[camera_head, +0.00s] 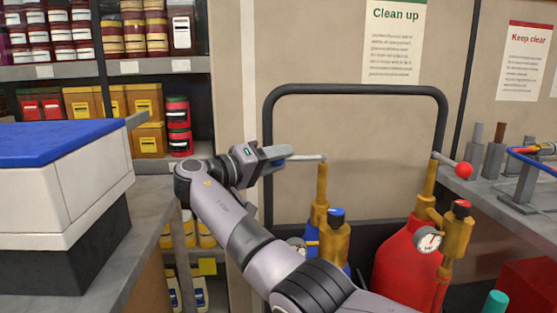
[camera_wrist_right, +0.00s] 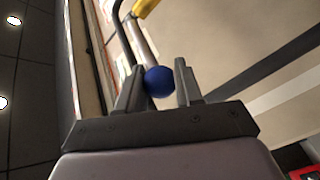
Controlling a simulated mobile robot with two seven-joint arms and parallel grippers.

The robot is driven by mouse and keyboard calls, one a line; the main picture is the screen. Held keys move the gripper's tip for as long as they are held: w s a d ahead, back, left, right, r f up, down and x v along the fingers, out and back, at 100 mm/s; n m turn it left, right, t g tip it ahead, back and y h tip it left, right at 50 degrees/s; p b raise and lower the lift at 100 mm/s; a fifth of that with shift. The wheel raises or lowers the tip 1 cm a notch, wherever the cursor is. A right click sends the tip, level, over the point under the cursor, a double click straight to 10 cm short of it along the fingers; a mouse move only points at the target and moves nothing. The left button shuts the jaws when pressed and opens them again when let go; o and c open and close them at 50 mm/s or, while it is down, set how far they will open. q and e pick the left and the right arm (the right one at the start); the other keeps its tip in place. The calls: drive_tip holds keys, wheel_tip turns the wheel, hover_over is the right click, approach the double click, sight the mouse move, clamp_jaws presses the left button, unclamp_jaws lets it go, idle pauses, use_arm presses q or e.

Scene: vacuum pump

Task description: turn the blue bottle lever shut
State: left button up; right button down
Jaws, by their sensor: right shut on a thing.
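The blue bottle (camera_head: 311,236) stands at the lower middle of the head view, partly hidden by my right arm. A brass valve stem (camera_head: 322,190) rises from it. The grey lever (camera_head: 306,157) runs left from the stem's top, nearly level, to my right gripper (camera_head: 277,155). In the right wrist view, the lever's blue ball knob (camera_wrist_right: 159,81) sits between the two fingers of my right gripper (camera_wrist_right: 160,86), which is shut on it. The lever bar (camera_wrist_right: 143,42) leads from the knob towards the brass part (camera_wrist_right: 145,8). My left gripper is not in view.
A red bottle (camera_head: 403,262) with a gauge (camera_head: 428,239) and a red-knobbed lever (camera_head: 464,170) stands to the right. A dark tube frame (camera_head: 355,89) arches behind the bottles. A blue-lidded crate (camera_head: 60,190) stands at left. Shelves (camera_head: 70,70) fill the back left.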

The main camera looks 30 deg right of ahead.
drive_tip(key=shift+d, duration=0.1)
drive_tip(key=c, duration=0.8)
unclamp_jaws()
drive_tip(key=shift+d, duration=0.1)
drive_tip(key=a, duration=0.4)
drive_tip(key=s+a, duration=0.1)
drive_tip(key=a, duration=0.2)
drive_tip(key=shift+a+b, duration=0.1)
drive_tip(key=shift+b, duration=0.2)
drive_tip(key=shift+s, duration=0.1)
